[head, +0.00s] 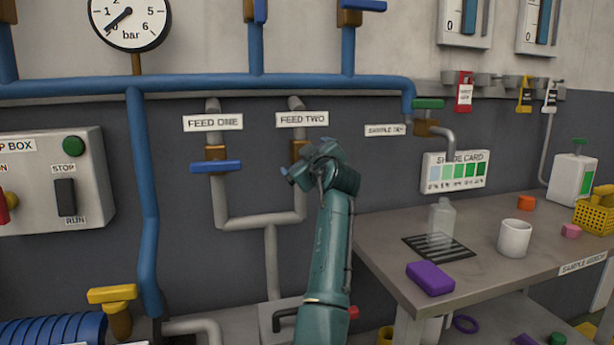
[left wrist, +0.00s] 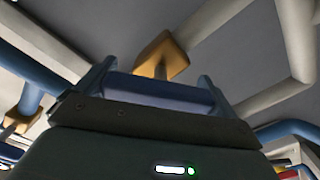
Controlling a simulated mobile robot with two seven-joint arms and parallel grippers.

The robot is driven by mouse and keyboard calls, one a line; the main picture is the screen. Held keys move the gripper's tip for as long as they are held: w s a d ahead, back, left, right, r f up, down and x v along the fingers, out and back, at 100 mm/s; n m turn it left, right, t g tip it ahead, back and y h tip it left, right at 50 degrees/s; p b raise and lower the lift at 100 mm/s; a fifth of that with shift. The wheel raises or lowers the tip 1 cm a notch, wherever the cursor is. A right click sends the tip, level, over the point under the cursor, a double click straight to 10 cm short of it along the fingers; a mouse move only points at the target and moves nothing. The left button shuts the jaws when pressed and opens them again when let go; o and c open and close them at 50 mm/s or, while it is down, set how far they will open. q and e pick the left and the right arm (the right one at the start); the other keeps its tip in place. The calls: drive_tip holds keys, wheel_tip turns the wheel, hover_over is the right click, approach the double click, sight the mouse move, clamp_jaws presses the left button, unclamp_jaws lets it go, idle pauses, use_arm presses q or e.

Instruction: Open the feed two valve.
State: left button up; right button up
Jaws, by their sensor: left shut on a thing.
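The FEED TWO sign (head: 302,119) hangs on a grey pipe on the wall. Below it is the brass body of the feed two valve (head: 298,150), partly covered by my arm. My left gripper (head: 320,168) is at this valve. In the left wrist view, the valve's blue handle (left wrist: 160,92) lies between the two fingers of my left gripper (left wrist: 154,80), which is shut on it. The brass body (left wrist: 162,57) shows just behind the handle. In the head view the handle is mostly hidden, so I cannot tell its angle there. My right gripper is not in view.
The feed one valve's blue handle (head: 216,167) lies crosswise to its pipe, left of my gripper. A pressure gauge (head: 128,20) is at upper left. A bench (head: 370,232) with a bottle (head: 441,218), a mug (head: 514,238) and a purple block (head: 430,278) stands at right.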

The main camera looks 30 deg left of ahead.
use_arm(q)
drive_tip(key=n+b, duration=0.2)
drive_tip(key=shift+f+n, duration=0.15)
drive_tip(key=shift+n, duration=0.25)
drive_tip(key=shift+n+b, duration=0.5)
drive_tip(key=shift+n, duration=0.4)
drive_tip(key=n+b, duration=0.1)
drive_tip(key=n, duration=0.2)
drive_tip(key=shift+n, duration=0.6)
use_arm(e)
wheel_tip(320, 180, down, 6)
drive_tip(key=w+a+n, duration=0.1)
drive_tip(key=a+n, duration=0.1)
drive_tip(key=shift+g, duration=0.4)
use_arm(q)
drive_tip(key=shift+b, duration=0.3)
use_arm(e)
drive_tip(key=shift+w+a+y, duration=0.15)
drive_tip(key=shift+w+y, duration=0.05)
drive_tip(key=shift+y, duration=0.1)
use_arm(q)
drive_tip(key=o, duration=0.6)
drive_tip(key=shift+s, duration=0.1)
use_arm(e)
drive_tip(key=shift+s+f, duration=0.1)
